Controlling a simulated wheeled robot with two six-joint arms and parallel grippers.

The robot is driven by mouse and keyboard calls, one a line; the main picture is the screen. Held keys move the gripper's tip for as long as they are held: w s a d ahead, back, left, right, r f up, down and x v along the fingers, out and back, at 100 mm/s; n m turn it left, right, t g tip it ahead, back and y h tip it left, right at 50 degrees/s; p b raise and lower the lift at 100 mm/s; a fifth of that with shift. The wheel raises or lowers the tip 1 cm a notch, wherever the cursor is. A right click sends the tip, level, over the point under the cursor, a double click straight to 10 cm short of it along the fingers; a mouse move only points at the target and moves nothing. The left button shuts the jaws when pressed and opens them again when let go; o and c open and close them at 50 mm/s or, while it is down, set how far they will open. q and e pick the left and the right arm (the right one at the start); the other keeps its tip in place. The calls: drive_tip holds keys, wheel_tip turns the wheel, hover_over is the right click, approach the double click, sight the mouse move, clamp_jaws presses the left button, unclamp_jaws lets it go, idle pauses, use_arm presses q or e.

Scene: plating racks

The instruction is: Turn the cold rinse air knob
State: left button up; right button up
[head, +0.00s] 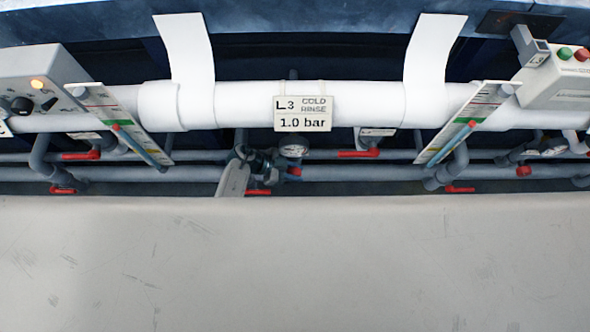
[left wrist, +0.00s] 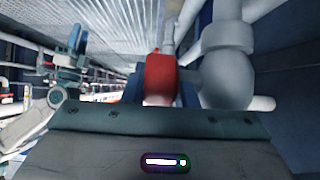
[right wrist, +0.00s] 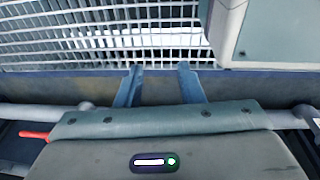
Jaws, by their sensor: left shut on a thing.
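The sign reading L3 COLD RINSE 1.0 bar (head: 303,113) hangs on the white pipe in the middle of the head view. Below it are a round gauge (head: 294,150) and a small red knob (head: 295,171). My left gripper (head: 285,171) reaches the knob from the left, below the gauge. In the left wrist view, the red knob (left wrist: 160,76) stands between the blue fingers, and the gripper is shut on it. The knob's lower part is hidden by the gripper body. My right gripper (right wrist: 158,84) is open and empty in its wrist view, outside the head view.
Grey pipes with red lever handles (head: 359,153) run behind and beside the knob. Slanted scale tubes (head: 466,123) flank the sign. A pale, scuffed surface (head: 300,265) fills the front. A wire grating (right wrist: 110,35) and a grey box (right wrist: 265,35) lie before my right gripper.

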idle(0.3)
use_arm(q)
drive_tip(key=o, duration=0.7)
